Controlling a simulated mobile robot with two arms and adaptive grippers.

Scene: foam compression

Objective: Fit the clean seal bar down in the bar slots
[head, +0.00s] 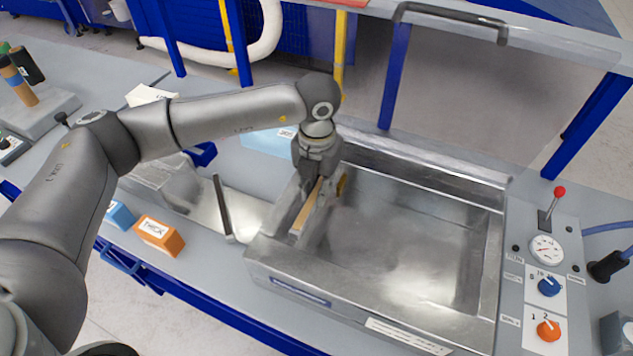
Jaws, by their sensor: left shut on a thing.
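My left gripper (317,178) reaches down over the left end of the steel vacuum chamber (410,240). It is shut on a seal bar (306,210) with a tan top strip and metal sides. The bar runs along the chamber's left wall, its near end toward the front rim. The gripper covers its far part. The bar slots are hidden under the bar and gripper, so I cannot tell whether the bar is seated. A second, dark bar (222,205) lies on the steel surface left of the chamber. My right gripper is not in view.
A clear lid (450,90) with a dark handle stands raised behind the chamber. An orange block marked THICK (159,235) and a blue block (121,215) sit at the left front. A control panel (545,275) with a red-knobbed lever is at the right. The chamber floor is clear.

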